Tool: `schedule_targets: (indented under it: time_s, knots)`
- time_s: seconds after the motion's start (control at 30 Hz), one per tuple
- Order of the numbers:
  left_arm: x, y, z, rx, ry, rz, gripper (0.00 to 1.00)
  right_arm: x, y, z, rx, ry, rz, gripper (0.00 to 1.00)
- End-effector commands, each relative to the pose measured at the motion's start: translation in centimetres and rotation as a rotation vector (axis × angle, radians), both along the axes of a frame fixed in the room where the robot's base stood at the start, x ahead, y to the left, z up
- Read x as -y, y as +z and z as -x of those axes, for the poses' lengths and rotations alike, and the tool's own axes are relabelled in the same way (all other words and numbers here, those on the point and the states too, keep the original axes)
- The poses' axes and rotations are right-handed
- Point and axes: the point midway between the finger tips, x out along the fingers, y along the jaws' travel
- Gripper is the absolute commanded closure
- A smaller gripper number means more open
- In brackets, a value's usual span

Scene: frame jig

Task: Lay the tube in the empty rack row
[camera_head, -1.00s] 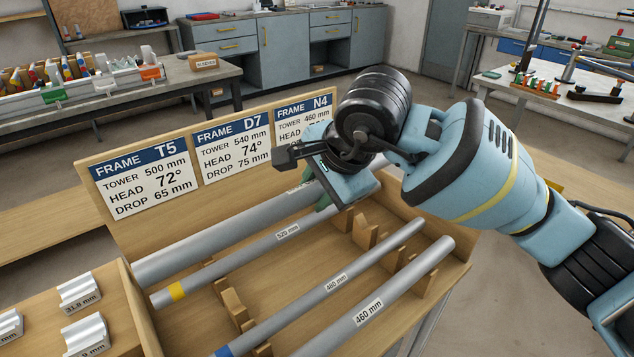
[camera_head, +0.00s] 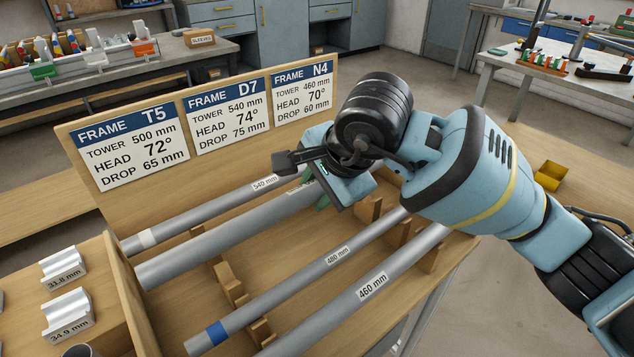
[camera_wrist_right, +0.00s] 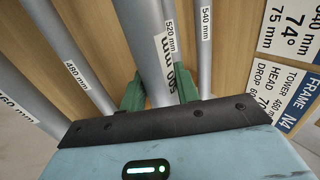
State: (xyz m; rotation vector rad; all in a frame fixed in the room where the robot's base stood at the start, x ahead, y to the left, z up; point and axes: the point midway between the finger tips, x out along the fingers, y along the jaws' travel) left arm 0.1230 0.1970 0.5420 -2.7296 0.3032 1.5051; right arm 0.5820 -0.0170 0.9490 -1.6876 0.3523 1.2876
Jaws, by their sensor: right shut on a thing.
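My right gripper (camera_head: 323,198) is shut on a grey tube (camera_head: 220,241), its green fingers on either side of it. In the right wrist view the tube (camera_wrist_right: 148,40) carries a partly covered label that looks like 500 mm. The tube is held lengthwise along the rack rows and hides most of the 520 mm tube (camera_wrist_right: 169,14). It appears to be above the rack. The empty rack row, with bare wooden cradles (camera_head: 228,284), lies between the held tube and the 480 mm tube (camera_head: 285,285). My left gripper is out of view.
The 540 mm tube (camera_head: 205,210) lies at the back, the 460 mm tube (camera_head: 340,304) at the front. A board with frame cards (camera_head: 226,114) stands behind the rack. Grey sleeve blocks (camera_head: 67,313) sit on a wooden ledge at left.

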Motion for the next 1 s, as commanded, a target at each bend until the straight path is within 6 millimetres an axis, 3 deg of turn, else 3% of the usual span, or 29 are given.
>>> schedule_targets:
  time_s: [1.0]
  knots:
    - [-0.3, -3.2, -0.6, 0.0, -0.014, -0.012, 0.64, 0.0, -6.4, 0.0, 0.002, 0.0, -0.001, 0.91]
